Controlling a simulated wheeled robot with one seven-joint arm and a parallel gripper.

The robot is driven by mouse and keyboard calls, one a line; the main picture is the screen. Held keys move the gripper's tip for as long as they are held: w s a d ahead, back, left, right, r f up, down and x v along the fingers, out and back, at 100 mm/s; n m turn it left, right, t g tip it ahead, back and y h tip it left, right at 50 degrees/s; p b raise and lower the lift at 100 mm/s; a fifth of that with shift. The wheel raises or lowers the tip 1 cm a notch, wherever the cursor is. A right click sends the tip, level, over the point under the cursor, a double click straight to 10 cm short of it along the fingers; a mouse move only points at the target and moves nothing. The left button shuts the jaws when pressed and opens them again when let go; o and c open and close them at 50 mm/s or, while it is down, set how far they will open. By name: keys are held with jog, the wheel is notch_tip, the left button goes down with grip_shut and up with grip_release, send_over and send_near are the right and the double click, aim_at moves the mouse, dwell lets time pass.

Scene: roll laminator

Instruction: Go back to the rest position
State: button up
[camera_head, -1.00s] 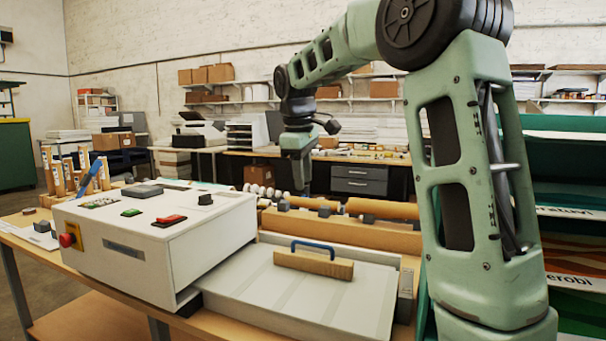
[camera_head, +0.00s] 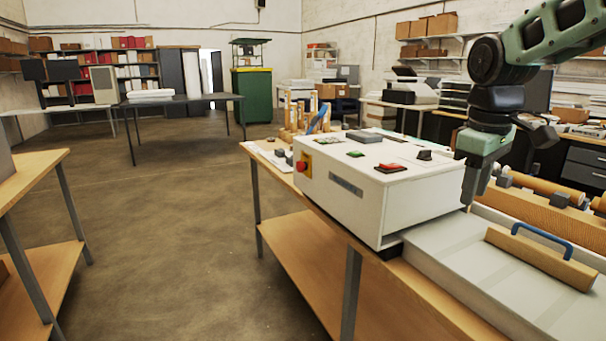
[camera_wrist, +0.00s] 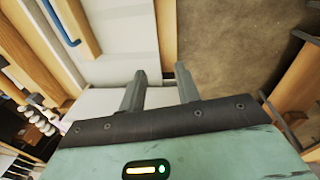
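My gripper (camera_head: 472,186) hangs fingers-down at the right of the head view, in front of the laminator's right end as seen there. In the wrist view, the two dark fingers of my gripper (camera_wrist: 160,88) stand apart with nothing between them. The white laminator (camera_head: 375,200) sits on a wooden table, with a red knob on a yellow plate and green and red switches. A wooden block with a blue handle (camera_head: 541,258) lies on the grey flat plate (camera_head: 465,270) beside the laminator.
Wooden rolls (camera_head: 550,188) lie behind the plate at the right. Another wooden table (camera_head: 30,172) stands at the left. The floor (camera_head: 170,230) between the tables is clear.

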jog(key=s+a+f, duration=0.5)
jog(key=s+a, duration=0.1)
jog(key=a, duration=0.5)
jog(key=s+a+f, duration=0.4)
jog(key=s, duration=0.5)
jog(key=s+a+f+n+g+y, duration=0.1)
jog(key=s+a+f, duration=0.3)
jog(key=s, duration=0.6)
jog(key=shift+a+f+n, duration=0.25)
jog(key=shift+f+n, duration=0.05)
jog(key=shift+f, duration=0.25)
